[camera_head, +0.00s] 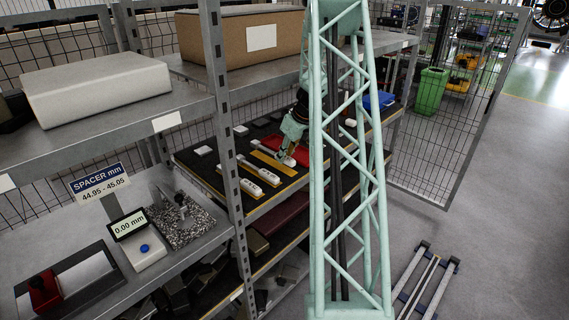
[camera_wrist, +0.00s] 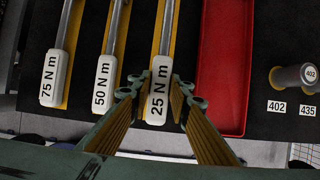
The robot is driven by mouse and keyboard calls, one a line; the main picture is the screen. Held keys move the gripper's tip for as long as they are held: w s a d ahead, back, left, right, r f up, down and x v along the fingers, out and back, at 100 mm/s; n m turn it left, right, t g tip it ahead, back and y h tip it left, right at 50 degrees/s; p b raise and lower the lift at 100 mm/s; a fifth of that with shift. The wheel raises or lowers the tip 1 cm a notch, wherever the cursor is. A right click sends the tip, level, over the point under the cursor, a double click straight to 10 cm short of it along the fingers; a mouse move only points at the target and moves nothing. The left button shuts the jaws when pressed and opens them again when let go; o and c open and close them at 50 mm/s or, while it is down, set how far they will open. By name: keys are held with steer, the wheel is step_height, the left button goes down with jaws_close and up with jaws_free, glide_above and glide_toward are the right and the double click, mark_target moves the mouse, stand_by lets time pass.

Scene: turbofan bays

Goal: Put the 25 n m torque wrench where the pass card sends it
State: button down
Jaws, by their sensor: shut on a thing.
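The 25 N m torque wrench (camera_wrist: 158,90) has a white labelled handle and a metal shaft. It lies along a yellow strip on the dark mat in the wrist view. My gripper (camera_wrist: 157,99) is shut on its handle, one finger on each side. In the head view my gripper (camera_head: 289,147) is low over the mat on the middle shelf. The 50 N m wrench (camera_wrist: 104,84) and the 75 N m wrench (camera_wrist: 56,80) lie to the left on their own yellow strips. I cannot make out a pass card in either view.
A red tray (camera_wrist: 222,80) is right of the wrench. A spool-like part (camera_wrist: 293,77) marked 402 stands further right by labels 402 and 435. My lattice column hides part of the shelf. A gauge display (camera_head: 129,224) and spacer sign (camera_head: 100,182) are on the left bench.

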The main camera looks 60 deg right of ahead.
mark_target(285, 162)
steer(key=shift+f, duration=1.7)
steer(key=shift+f+b, duration=0.1)
steer(key=shift+b, duration=0.2)
steer(key=c, duration=2.4)
jaws_free()
steer(key=shift+p+v, duration=0.5)
steer(key=shift+v, duration=5.6)
steer(key=shift+w, duration=0.1)
